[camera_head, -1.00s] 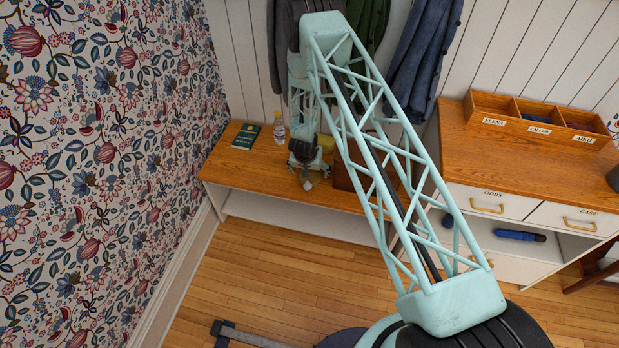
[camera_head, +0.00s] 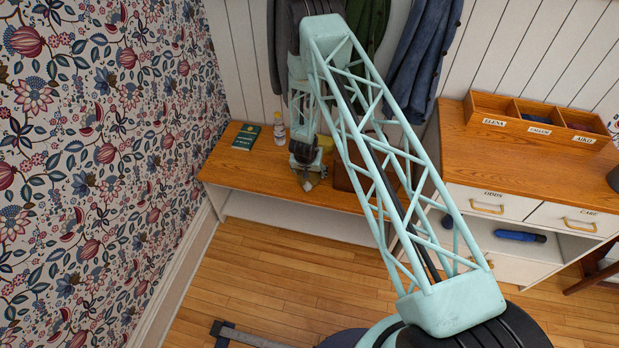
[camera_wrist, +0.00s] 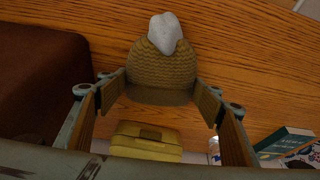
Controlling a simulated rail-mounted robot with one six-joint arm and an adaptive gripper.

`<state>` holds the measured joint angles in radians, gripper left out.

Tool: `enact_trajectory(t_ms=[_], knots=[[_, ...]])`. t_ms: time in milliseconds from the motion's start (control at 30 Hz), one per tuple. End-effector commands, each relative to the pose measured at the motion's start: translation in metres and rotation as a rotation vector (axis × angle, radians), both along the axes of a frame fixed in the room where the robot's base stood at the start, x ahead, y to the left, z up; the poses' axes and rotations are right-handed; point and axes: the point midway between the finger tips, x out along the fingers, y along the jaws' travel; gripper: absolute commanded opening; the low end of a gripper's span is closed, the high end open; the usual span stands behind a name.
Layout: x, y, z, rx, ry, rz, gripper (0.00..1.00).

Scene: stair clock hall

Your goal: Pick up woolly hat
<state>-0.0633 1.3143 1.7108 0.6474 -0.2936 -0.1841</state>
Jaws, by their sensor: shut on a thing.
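The woolly hat (camera_wrist: 162,68) is a mustard-brown knitted cap with a white pompom, seen close up in the wrist view. My gripper (camera_wrist: 160,95) is shut on it, with one finger pressed against each side near the brim. In the head view my gripper (camera_head: 308,172) is low over the left part of the wooden bench (camera_head: 235,172). The hat is small and mostly hidden by my gripper there. I cannot tell whether the hat still touches the bench top.
A yellow box (camera_wrist: 146,140) and a dark brown box (camera_wrist: 40,75) stand close to my gripper. A green book (camera_head: 246,136) and a small bottle (camera_head: 279,130) are to the left on the bench. Coats (camera_head: 425,55) hang behind; a cabinet (camera_head: 470,150) stands right.

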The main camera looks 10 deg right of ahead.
Motion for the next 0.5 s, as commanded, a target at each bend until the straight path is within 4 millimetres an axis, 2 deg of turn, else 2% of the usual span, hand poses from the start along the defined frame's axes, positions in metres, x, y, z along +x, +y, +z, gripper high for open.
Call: enact_trajectory(t_ms=[300, 500], knots=[[0.0001, 0.0001, 0.0008, 0.000, 0.000, 0.000, 0.49], [0.0006, 0.0000, 0.0086, 0.000, -0.001, 0.000, 0.49]])
